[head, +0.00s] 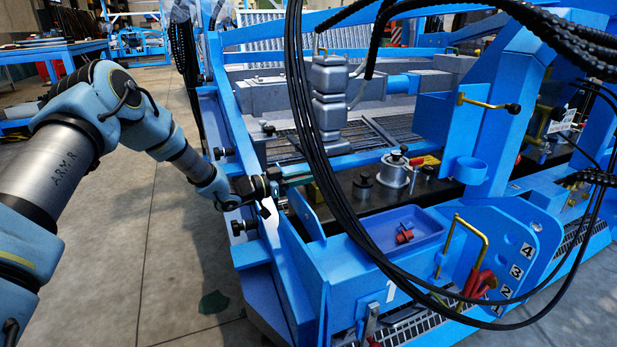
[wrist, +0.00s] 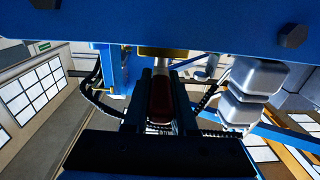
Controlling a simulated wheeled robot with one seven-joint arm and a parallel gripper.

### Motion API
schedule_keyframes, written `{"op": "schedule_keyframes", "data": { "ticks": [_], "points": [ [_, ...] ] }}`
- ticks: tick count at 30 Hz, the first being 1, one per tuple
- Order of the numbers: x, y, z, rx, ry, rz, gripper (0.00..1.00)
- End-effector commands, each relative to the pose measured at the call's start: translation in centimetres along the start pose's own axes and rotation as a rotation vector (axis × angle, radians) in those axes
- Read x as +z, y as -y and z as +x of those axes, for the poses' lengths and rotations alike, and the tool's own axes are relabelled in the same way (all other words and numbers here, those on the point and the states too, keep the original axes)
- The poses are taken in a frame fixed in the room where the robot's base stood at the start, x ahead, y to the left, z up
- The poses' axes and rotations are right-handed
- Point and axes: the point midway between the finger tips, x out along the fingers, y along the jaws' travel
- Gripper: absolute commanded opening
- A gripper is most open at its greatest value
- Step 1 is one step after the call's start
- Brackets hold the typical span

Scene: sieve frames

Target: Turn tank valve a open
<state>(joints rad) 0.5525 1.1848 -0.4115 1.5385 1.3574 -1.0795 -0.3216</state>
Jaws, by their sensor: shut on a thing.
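My gripper (head: 268,193) is at the left edge of the blue machine frame (head: 243,150). In the wrist view my gripper (wrist: 160,112) has its two dark fingers on either side of a dark red handle (wrist: 160,103), shut on it. The handle extends from a brass-coloured fitting (wrist: 163,52) under a blue beam (wrist: 190,22); this looks like the tank valve. In the head view the handle is not clearly visible behind my gripper. I cannot tell its label or how far it is turned.
Black hoses (head: 300,120) hang in front of the machine. A blue tray (head: 425,222) holds a small red part (head: 404,236). A brass lever (head: 484,240) and red handles (head: 479,285) are at the right. The concrete floor (head: 180,250) is open at the left.

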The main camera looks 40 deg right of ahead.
Motion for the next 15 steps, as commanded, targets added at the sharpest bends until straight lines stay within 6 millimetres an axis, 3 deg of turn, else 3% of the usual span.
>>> {"op": "schedule_keyframes", "data": {
  "ticks": [15],
  "points": [
    [-0.04,-0.30,-0.04,-0.067,0.001,-0.002,0.00]
  ]
}}
